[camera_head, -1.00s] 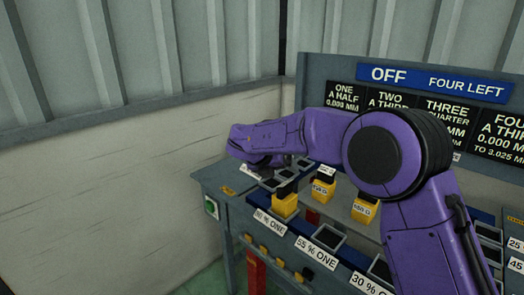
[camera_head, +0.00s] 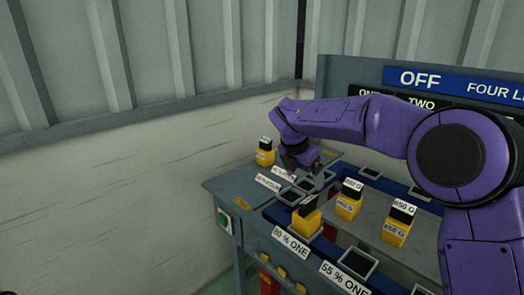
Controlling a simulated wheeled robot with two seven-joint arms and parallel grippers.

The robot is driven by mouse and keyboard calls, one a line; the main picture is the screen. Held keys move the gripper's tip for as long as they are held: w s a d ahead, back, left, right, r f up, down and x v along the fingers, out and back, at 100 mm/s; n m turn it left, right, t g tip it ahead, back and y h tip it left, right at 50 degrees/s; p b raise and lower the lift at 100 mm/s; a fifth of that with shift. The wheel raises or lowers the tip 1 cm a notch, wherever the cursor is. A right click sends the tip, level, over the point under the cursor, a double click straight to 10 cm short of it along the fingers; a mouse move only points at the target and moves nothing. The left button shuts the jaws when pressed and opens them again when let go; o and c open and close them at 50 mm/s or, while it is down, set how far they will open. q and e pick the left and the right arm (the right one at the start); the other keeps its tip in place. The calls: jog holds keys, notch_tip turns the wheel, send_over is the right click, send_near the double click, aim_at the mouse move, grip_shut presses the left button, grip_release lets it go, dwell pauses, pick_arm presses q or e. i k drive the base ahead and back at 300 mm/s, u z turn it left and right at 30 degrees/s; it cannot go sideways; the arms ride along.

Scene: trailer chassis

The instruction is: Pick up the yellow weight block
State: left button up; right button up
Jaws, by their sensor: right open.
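Several yellow weight blocks with black tops stand on the grey workbench. One yellow weight block (camera_head: 265,157) stands at the back left, just left of my right gripper. Another yellow weight block (camera_head: 307,223) sits in a front square holder by the "80 % ONE" label. Two more, a middle block (camera_head: 347,207) and a right block (camera_head: 395,234) labelled 650 G, stand on the grey middle surface. My purple right arm comes in from the right, and its dark gripper (camera_head: 300,161) hangs over the back left of the bench. It is open and holds no block. My left gripper is not in view.
The grey bench (camera_head: 228,188) has empty square holders (camera_head: 355,263) at the front and back. A sign board with an "OFF" panel (camera_head: 455,85) stands behind, partly hidden by my arm. A pale wall (camera_head: 110,185) closes the left side.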

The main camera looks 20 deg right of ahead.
aim_at(265, 155)
jog(key=i, duration=1.2)
